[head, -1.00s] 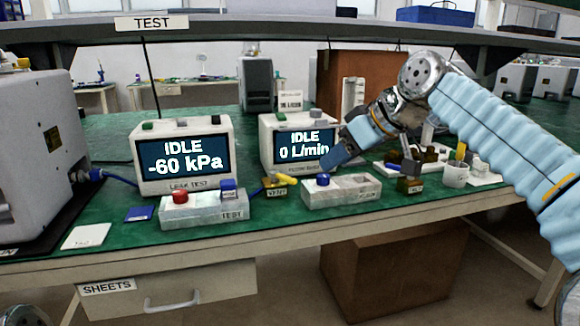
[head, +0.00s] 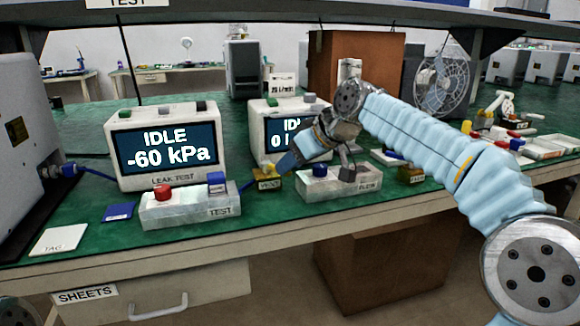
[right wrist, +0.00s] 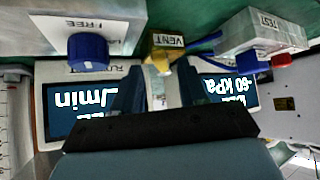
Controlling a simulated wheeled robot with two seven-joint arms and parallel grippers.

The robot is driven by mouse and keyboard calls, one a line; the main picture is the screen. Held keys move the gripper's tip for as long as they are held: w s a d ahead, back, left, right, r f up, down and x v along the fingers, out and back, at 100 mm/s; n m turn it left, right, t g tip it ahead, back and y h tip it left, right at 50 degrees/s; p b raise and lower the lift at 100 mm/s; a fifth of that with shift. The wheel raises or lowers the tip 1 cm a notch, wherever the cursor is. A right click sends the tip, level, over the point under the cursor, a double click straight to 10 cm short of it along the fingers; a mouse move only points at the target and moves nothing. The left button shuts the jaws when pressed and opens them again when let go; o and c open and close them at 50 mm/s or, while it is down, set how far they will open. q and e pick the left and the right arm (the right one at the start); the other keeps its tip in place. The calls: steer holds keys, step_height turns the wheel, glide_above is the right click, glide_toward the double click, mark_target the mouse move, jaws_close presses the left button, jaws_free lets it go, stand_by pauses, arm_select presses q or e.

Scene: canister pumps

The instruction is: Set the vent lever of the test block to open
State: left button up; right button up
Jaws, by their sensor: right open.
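The grey test block (head: 190,206), labelled TEST, carries a red knob (head: 163,192) and a blue knob (head: 216,182). The small yellow-brown vent block (head: 268,184), labelled VENT, sits to its right. It also shows in the right wrist view (right wrist: 168,40), with a yellow piece, likely the lever (right wrist: 161,62), between my fingers in the picture. I cannot read the lever's setting. My right gripper (head: 285,163) is open and empty, just above and right of the vent block; contact is not clear. Its fingers also show in the wrist view (right wrist: 157,90).
The leak tester (head: 165,150) reads IDLE, -60 kPa. The flow unit (head: 268,125) stands behind my right gripper. The grey flow block (head: 330,186) with a blue knob is close on the right. A blue tube lies between test and vent blocks.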

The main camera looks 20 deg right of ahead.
steer(key=shift+w+a+f, duration=0.3)
steer(key=shift+w+f, duration=0.1)
steer(key=shift+f, duration=0.15)
jaws_close()
